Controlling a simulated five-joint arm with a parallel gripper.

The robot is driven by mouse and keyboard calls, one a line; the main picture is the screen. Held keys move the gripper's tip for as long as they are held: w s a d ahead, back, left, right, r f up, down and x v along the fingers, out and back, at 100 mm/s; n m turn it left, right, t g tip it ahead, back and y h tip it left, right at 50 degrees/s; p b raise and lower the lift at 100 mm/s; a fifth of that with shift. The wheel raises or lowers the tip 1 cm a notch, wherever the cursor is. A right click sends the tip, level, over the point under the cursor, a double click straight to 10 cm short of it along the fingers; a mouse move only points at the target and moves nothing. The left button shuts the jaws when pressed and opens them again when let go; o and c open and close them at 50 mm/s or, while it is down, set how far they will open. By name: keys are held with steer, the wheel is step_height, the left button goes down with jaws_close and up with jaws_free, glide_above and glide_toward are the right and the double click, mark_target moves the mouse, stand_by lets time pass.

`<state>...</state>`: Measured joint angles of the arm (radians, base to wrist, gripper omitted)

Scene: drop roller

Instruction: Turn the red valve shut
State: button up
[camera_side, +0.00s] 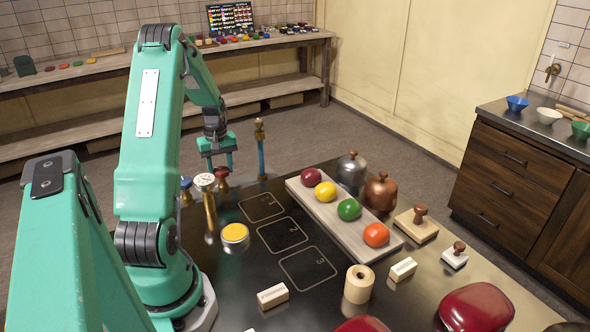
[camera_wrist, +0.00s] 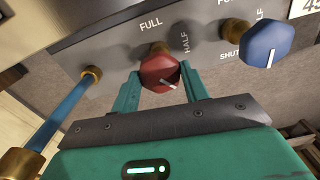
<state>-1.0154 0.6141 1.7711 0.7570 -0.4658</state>
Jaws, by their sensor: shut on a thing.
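The red valve (camera_wrist: 158,70) is a faceted knob on a brass stem on a grey panel. Its white pointer mark points to the lower right in the wrist view. "FULL" is printed above it and "HALF" to its right; any "SHUT" label of its own is hidden. My gripper (camera_wrist: 162,76) is shut on the red knob, one green finger on each side. In the side view my gripper (camera_side: 217,168) reaches down at the red valve (camera_side: 221,179) at the table's far left.
A blue valve (camera_wrist: 266,48) sits right of the red one in the wrist view. A blue pipe with brass ends (camera_side: 260,150) stands close by. A gauge on a brass post (camera_side: 205,183) is in front.

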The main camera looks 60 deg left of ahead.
mark_target(221, 169)
steer(key=m, duration=0.4)
steer(key=shift+m, duration=2)
steer(key=o, duration=1)
steer(key=shift+r, duration=0.15)
steer(key=shift+r, duration=3.8)
